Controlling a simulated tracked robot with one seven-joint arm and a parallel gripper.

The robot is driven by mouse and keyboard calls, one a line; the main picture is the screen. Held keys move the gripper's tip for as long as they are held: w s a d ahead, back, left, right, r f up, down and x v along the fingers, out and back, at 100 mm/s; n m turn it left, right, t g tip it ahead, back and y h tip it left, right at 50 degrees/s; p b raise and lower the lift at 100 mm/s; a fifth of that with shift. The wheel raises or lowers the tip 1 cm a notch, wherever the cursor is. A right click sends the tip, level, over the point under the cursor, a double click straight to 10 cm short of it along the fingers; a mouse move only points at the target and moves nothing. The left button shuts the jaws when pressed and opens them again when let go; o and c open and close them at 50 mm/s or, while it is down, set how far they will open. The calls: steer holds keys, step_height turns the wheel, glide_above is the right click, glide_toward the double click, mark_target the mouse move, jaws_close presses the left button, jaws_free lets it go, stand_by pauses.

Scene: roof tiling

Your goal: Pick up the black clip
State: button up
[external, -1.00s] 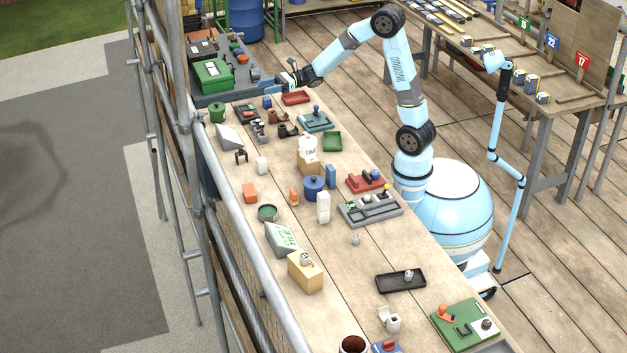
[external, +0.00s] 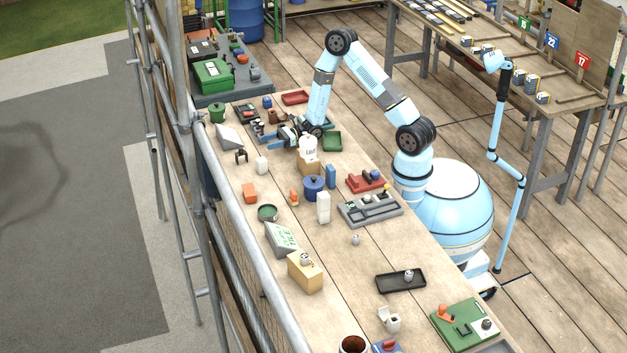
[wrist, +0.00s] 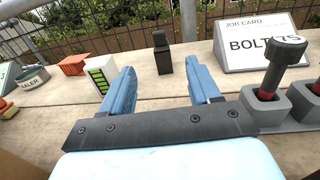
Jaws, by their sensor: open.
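The black clip (wrist: 162,55) stands upright on the wooden bench in the wrist view, beyond my fingertips and between them in the picture. In the external view it is the small dark piece (external: 241,157) near the bench's left edge. My gripper (wrist: 160,70) is open, with its two blue fingers apart and nothing between them. In the external view my gripper (external: 272,139) is low over the bench, to the right of the clip and apart from it, pointing towards it.
The job card stand (wrist: 262,42) is right of the clip, with a dark-handled tool in grey blocks (wrist: 270,98) nearer. A white box with green bars (wrist: 101,76), an orange crate (wrist: 73,64) and a sealer can (wrist: 31,77) are left. A railing (wrist: 100,34) runs behind.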

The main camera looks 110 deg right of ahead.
mark_target(246, 152)
steer(key=shift+w+f, duration=0.15)
steer(key=shift+f, duration=0.05)
steer(key=w, duration=0.9)
steer(key=w+a, duration=0.1)
steer(key=w, duration=0.3)
steer(key=shift+w+a, duration=0.1)
steer(key=shift+w, duration=0.15)
steer(key=c, duration=1.1)
